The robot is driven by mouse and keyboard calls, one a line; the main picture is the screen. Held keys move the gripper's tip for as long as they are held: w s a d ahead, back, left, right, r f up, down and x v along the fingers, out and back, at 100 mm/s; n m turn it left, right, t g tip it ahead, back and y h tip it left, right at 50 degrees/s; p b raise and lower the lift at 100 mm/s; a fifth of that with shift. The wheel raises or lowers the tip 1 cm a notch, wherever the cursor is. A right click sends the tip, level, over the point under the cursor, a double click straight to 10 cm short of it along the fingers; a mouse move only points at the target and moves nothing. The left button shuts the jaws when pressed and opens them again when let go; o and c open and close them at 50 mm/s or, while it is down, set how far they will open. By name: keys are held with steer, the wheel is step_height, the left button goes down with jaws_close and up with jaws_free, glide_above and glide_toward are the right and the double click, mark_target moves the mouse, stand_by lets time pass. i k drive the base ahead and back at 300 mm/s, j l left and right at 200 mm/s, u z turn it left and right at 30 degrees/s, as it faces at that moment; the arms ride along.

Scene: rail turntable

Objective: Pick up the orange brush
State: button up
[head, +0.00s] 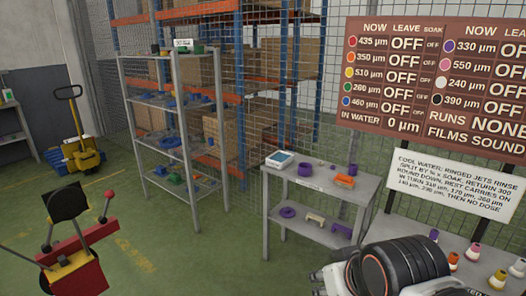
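A small orange object (345,181) lies on the top of a grey two-level stand (310,182) right of centre in the head view. It may be the orange brush, but it is too small to tell its shape for sure. Nothing is touching it from my side. A dark, rounded part of my own arm shows at the bottom right, in front of and below the stand. My gripper's fingers cannot be made out in this view.
A white device (279,159) and a purple ring (304,169) share the stand's top. A shelf rack (175,140) stands left of it. Coloured nozzle-like pieces (475,250) stand on a bench at right, below signboards (440,85). A red machine (75,265) is lower left. Floor between is clear.

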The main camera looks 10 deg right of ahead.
mark_target(346, 181)
steer(key=i+u, duration=0.2)
steer(key=i, duration=0.35)
steer(key=i+u, duration=0.2)
steer(key=i, duration=0.3)
steer(key=i+l+u, duration=0.25)
steer(key=i, duration=0.25)
steer(key=i+z, duration=0.25)
steer(key=i, duration=0.15)
steer(key=i+j+z, duration=0.25)
steer(key=i+l, duration=0.05)
steer(key=i, duration=0.05)
